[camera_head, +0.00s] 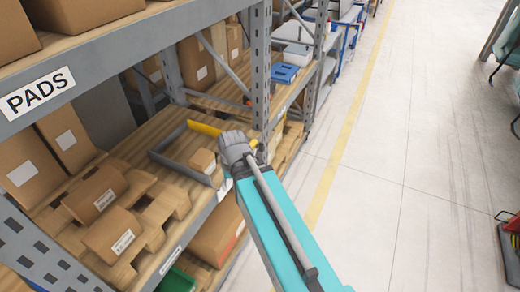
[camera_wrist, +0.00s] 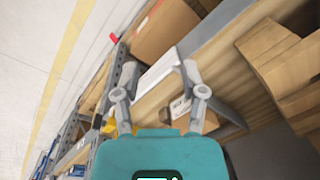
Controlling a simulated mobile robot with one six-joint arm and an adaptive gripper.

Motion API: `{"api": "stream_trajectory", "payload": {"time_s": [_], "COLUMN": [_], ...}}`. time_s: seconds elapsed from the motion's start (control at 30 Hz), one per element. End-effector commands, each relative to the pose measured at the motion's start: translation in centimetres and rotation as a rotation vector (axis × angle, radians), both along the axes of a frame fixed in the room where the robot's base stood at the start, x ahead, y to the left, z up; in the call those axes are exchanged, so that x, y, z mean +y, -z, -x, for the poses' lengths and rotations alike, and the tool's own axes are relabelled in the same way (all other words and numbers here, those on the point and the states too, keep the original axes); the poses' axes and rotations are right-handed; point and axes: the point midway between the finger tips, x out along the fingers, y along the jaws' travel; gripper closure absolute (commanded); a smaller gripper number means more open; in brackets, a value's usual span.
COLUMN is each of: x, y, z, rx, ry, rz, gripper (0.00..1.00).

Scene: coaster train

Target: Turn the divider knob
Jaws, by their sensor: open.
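My gripper (camera_wrist: 156,62) is open in the wrist view, its two grey fingers spread apart with no object held between them. Beyond the fingers are a white-grey shelf edge (camera_wrist: 158,70) and a small cardboard box (camera_wrist: 181,106). In the head view my arm reaches to the shelf front, and its wrist hides the gripper. A yellow panel (camera_head: 205,128) stands at a grey metal frame (camera_head: 172,157) on the wooden shelf, left of my wrist. I cannot make out a divider knob clearly in either view; it may be hidden by my arm.
Cardboard boxes (camera_head: 95,193) fill the shelf at left, under a beam with a PADS sign (camera_head: 37,93). A grey rack post (camera_head: 261,70) stands just behind my wrist. A blue bin (camera_head: 284,73) sits farther along.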

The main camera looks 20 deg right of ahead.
Motion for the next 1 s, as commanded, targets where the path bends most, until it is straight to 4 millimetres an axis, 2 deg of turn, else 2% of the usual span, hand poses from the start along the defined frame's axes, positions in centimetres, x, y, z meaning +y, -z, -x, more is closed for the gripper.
{"api": "stream_trajectory", "payload": {"time_s": [0.03, 0.2, 0.57, 0.77, 1.0], "x": [-0.4, -1.3, -5.1, -8.3, -13.4], "y": [1.4, 4.0, 8.5, 10.1, 11.4], "z": [-0.6, -2.5, -7.4, -9.9, -12.4], "rx": [-0.003, -0.006, 0.029, 0.077, 0.167], "ry": [0.047, 0.244, 0.730, 0.984, 1.260], "rz": [-0.030, -0.167, -0.532, -0.749, -1.026], "gripper": [0.46, 0.46, 0.46, 0.46, 0.46]}}
